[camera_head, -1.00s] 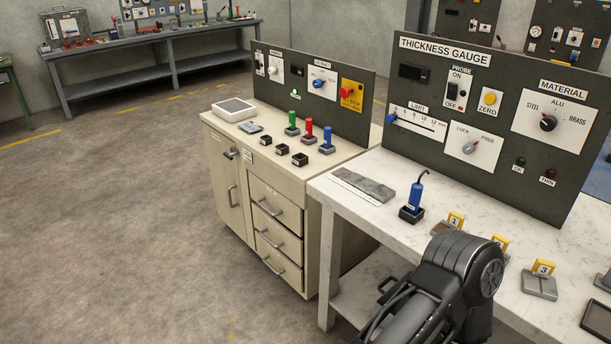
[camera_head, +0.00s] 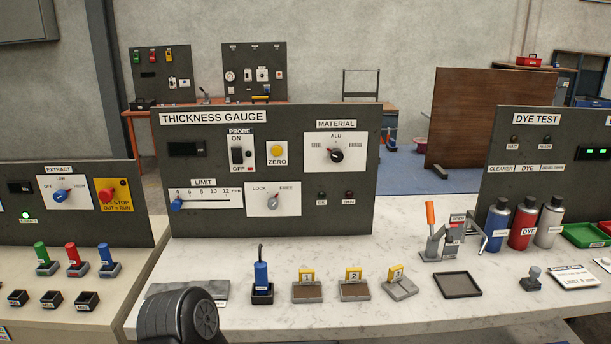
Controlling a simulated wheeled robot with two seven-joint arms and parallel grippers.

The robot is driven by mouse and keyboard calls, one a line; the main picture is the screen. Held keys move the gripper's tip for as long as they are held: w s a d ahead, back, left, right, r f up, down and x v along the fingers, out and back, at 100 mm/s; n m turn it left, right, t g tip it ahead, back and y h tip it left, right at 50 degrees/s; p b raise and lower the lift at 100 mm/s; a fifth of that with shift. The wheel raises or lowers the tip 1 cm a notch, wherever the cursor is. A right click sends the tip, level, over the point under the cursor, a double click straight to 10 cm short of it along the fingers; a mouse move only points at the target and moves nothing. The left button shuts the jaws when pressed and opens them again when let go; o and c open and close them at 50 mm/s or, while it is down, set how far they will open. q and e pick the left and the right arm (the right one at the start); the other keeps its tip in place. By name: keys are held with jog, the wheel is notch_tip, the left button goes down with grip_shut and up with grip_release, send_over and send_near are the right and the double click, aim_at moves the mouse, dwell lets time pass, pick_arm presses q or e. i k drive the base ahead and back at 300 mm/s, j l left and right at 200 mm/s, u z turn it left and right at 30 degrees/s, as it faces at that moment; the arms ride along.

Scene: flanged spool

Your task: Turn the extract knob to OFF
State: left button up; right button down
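The extract knob (camera_head: 62,195) is blue, on a white plate marked OFF, LOW and HIGH under the EXTRACT label, on the dark panel at the left. Its exact pointer position is too small to tell. A green light (camera_head: 25,215) glows at that panel's lower left, and a red stop button (camera_head: 107,194) on a yellow plate sits to the knob's right. A dark, rounded part of my own arm shows at the bottom, in front of the white bench. Neither gripper's fingers are in view.
The thickness gauge panel (camera_head: 270,217) stands mid-bench. A blue probe (camera_head: 262,277), numbered blocks (camera_head: 354,285) and spray bottles (camera_head: 522,226) stand on the white bench (camera_head: 430,310). Green, red and blue handled tools (camera_head: 73,262) stand before the extract panel.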

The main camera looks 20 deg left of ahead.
aim_at(59, 196)
jog(key=k+j, duration=0.1)
jog(key=j, duration=0.45)
jog(key=k+j, duration=0.1)
jog(key=j, duration=0.4)
jog(key=k+j, duration=0.15)
jog(key=j, duration=0.4)
jog(key=k+j, duration=0.1)
jog(key=j, duration=0.4)
jog(key=k+j, duration=0.1)
jog(key=j, duration=0.45)
jog(key=k+j+u, duration=0.1)
jog(key=j, duration=0.45)
jog(key=k+j, duration=0.1)
jog(key=j, duration=2.7)
jog(key=k, duration=0.05)
